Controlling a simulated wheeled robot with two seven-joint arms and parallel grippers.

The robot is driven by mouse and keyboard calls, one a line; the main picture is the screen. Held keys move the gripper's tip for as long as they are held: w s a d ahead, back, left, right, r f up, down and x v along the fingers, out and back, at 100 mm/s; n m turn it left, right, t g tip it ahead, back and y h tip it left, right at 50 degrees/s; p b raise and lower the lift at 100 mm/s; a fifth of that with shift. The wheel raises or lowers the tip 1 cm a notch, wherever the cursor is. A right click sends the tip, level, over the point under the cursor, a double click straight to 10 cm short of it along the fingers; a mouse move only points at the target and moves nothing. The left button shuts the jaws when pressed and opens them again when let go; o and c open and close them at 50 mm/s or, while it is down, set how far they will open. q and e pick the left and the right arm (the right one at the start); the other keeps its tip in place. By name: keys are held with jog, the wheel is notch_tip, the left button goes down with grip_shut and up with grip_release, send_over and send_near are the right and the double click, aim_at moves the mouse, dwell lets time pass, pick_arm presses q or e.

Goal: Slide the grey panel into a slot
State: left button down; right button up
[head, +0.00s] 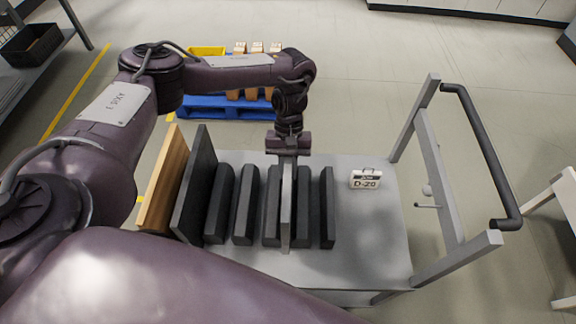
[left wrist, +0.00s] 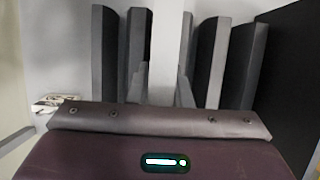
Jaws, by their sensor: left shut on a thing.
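The thin light-grey panel (head: 287,205) stands upright on edge at the cart, in line with the gap between two dark dividers, one on its left (head: 271,205) and one on its right (head: 305,210). My left gripper (head: 288,150) is shut on its far upper end from above. In the left wrist view the panel (left wrist: 163,45) runs away from the gripper between dark dividers on both sides. I cannot tell how deep it sits or whether it touches the cart top. My right gripper is out of view.
More dark dividers (head: 219,205) stand in a row on the grey cart top (head: 370,240). A wooden board (head: 163,180) and a tall dark panel (head: 195,185) stand left of them. A D-20 sign (head: 366,179) is right of the row, near the cart handle (head: 485,150). A blue pallet (head: 215,107) is behind.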

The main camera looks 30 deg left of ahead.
pick_arm(q)
jog(key=shift+r, duration=0.1)
jog(key=c, duration=1.2)
grip_release()
jog(key=shift+c, duration=0.2)
jog(key=p+v, duration=0.1)
jog(key=v, duration=0.6)
jog(key=shift+w+r, duration=0.1)
jog(key=shift+r, duration=0.3)
